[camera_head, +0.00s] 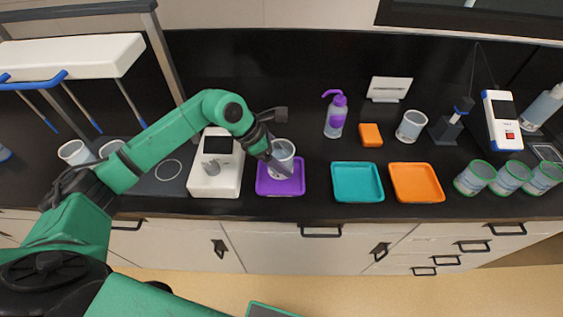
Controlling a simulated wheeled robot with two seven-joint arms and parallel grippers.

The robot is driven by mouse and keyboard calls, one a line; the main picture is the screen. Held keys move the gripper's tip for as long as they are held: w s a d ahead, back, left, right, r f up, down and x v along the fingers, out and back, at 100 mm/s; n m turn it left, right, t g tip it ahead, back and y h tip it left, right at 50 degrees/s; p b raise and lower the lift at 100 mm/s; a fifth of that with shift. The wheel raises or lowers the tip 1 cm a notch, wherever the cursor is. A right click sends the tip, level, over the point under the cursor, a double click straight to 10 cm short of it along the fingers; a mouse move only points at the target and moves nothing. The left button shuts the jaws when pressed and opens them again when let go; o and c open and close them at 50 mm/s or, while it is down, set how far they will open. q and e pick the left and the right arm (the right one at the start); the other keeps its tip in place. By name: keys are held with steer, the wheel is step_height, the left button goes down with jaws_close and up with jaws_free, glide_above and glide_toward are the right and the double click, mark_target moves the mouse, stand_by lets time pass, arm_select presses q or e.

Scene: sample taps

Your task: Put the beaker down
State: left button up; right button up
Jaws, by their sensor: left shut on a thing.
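The beaker (283,151) is a clear, whitish cup at the purple tray (281,189). My left gripper (277,165) is shut on the beaker from its left side, and its fingers cover part of the wall. The beaker looks about upright, over or in the purple tray. I cannot tell whether its base touches the tray, since the fingers hide the lower part. My right gripper is not in view.
A white instrument (216,180) stands just left of the purple tray. A teal tray (357,183) and an orange tray (416,183) lie to the right. A purple-capped wash bottle (336,116) and another beaker (411,125) stand behind. Green-rimmed beakers (474,178) stand far right.

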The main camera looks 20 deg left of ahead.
arm_select(q)
step_height(320, 180, down, 3)
steer(key=shift+s+r+p, duration=0.15)
steer(key=shift+p, duration=0.2)
steer(key=shift+f, duration=0.5)
steer(key=o, duration=1.4)
steer(key=shift+r, duration=0.1)
